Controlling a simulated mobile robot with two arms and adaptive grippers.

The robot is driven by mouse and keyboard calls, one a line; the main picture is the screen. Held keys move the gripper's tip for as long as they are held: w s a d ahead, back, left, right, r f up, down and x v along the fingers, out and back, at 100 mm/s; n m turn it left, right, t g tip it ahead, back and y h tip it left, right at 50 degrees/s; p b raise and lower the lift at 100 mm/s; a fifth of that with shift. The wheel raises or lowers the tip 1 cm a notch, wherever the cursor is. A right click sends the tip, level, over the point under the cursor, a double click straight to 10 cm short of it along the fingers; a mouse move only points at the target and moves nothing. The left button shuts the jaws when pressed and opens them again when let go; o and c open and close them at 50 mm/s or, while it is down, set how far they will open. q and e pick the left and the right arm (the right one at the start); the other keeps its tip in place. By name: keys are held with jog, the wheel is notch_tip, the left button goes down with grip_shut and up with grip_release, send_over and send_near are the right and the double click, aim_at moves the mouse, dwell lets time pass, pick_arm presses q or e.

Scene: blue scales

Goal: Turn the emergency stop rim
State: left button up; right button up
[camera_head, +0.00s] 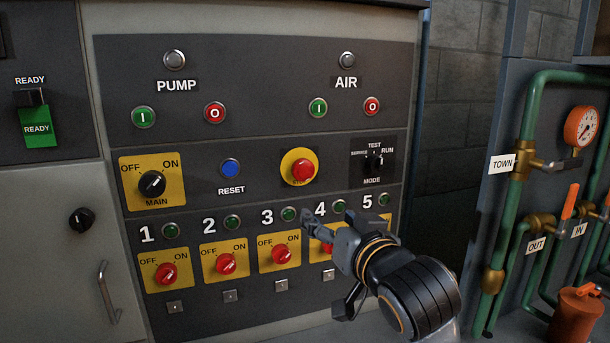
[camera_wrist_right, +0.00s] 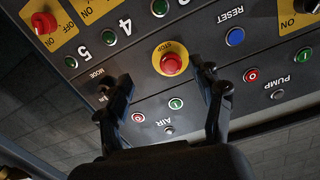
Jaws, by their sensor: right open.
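The emergency stop is a red mushroom button (camera_head: 303,170) on a round yellow plate (camera_head: 290,160), in the middle of the control panel. In the right wrist view the red button (camera_wrist_right: 171,63) and its yellow rim marked STOP (camera_wrist_right: 171,48) lie just beyond the fingertips, between them. My right gripper (camera_head: 318,220) is below and slightly right of the button in the head view, in front of the panel near number 4. In the right wrist view the right gripper (camera_wrist_right: 166,78) is open and empty, apart from the button. My left gripper is not in view.
The blue RESET button (camera_head: 230,168) is left of the stop, and the MODE switch (camera_head: 374,161) is right of it. Red rotary switches (camera_head: 226,263) line the row below. Green pipes (camera_head: 522,150) with a gauge stand at the right.

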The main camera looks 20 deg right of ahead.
aim_at(305, 174)
jog(key=shift+t, duration=0.4)
jog(key=w+r, duration=0.1)
jog(key=w, duration=0.3)
jog(key=w+r+p, duration=0.1)
jog(key=w, duration=0.4)
jog(key=w+r+p, duration=0.1)
jog(key=w, duration=0.3)
jog(key=shift+w+a+r, duration=0.25)
jog(key=shift+w+r, duration=0.05)
jog(key=shift+r, duration=0.05)
jog(key=c, duration=1.2)
